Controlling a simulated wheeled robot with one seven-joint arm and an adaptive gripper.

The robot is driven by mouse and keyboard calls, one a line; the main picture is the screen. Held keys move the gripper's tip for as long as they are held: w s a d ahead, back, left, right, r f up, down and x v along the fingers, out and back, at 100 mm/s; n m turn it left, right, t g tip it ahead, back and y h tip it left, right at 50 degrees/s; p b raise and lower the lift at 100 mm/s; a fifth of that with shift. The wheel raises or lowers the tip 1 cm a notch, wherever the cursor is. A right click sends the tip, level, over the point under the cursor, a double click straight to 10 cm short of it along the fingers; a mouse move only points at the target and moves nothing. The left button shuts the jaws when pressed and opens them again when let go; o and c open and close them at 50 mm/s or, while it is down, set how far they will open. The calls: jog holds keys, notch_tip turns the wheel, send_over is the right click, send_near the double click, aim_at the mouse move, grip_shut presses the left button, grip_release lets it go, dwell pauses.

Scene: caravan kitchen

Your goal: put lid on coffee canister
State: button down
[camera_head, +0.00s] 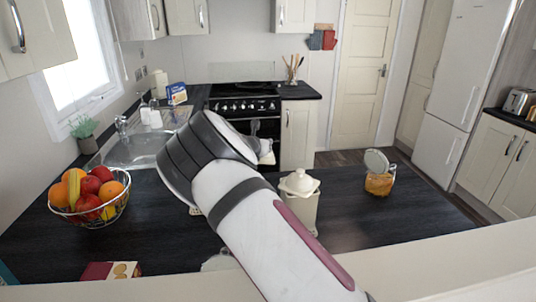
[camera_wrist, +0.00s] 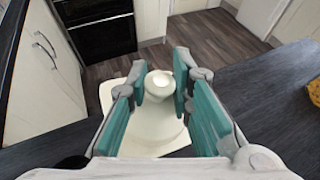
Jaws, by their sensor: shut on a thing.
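My gripper (camera_wrist: 160,78) is shut on the knob of a cream lid (camera_wrist: 155,132) in the wrist view. The lid is a broad rounded square below the teal fingers, which hide its sides. I cannot tell from this view what is under it. In the head view my gripper (camera_head: 264,148) shows small beyond my arm, with a bit of white at its lower end. A cream canister (camera_head: 299,208) stands upright on the dark counter just right of my arm, with a knobbed top on it. I cannot read any label, so I cannot tell whether it is the coffee one.
A wire fruit bowl (camera_head: 90,212) stands on the left of the dark counter (camera_head: 345,225). A glass jar (camera_head: 379,184) with orange contents and a raised lid stands right. A pale object (camera_head: 220,262) is partly hidden by my arm. The counter's right front is clear.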

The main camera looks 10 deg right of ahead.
jog(key=a+r+h+p, duration=0.1)
jog(key=a+r, duration=0.7)
jog(key=r, duration=0.1)
jog(key=s+a+n+p, duration=0.1)
jog(key=s+a, duration=0.2)
jog(key=a, duration=0.4)
jog(key=s+a+p, duration=0.1)
jog(key=s+a, duration=0.3)
jog(key=a, duration=0.3)
jog(key=shift+w+f, duration=0.15)
jog(key=shift+f, duration=1.15)
jog(key=shift+w+f, duration=0.1)
jog(key=shift+f, duration=1.2)
jog(key=shift+f, duration=0.6)
jog(key=c, duration=1.7)
grip_release()
jog(key=shift+s, duration=0.15)
jog(key=p+v, duration=0.3)
jog(key=v, duration=0.7)
jog(key=shift+s+a+r+p, duration=0.25)
jog(key=shift+r+p, duration=0.05)
jog(key=shift+p, duration=0.1)
